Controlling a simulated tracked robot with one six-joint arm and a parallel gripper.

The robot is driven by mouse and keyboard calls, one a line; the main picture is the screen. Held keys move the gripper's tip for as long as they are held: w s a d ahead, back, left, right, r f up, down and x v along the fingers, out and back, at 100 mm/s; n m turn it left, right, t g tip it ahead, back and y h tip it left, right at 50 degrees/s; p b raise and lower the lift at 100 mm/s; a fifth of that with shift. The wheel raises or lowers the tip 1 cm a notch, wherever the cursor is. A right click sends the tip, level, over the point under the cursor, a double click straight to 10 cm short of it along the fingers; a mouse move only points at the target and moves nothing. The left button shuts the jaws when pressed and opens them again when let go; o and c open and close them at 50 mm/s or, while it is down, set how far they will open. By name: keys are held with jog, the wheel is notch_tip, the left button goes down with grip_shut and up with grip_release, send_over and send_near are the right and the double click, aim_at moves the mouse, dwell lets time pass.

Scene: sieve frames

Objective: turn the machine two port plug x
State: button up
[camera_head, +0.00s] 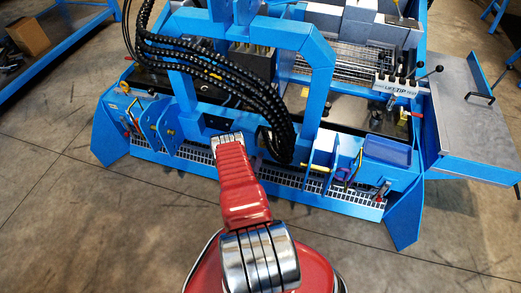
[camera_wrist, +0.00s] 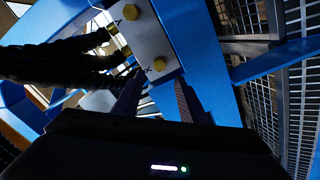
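In the wrist view a grey port plate with yellow hex plugs is mounted on the blue machine (camera_head: 318,75). The plug beside the mark X (camera_wrist: 159,64) sits at the plate's lower end. Another yellow plug (camera_wrist: 131,12) sits higher, near a mark that looks like Y. My gripper (camera_wrist: 159,80) is open, with a dark finger on each side of the gap. The X plug shows just beyond the fingertips, between them. Contact cannot be made out. In the head view my arm hides the gripper and the plugs.
Black hoses (camera_wrist: 55,60) run to the plate from the left, close to the left finger. Blue frame bars and metal mesh (camera_wrist: 255,95) lie to the right. In the head view a hose bundle (camera_head: 230,80) arches over the machine, and a grey side table (camera_head: 470,120) stands right.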

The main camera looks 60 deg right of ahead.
aim_at(261, 146)
jog(key=d, duration=0.4)
jog(key=w+d, duration=0.1)
jog(key=d, duration=0.1)
jog(key=shift+d, duration=0.3)
grip_shut()
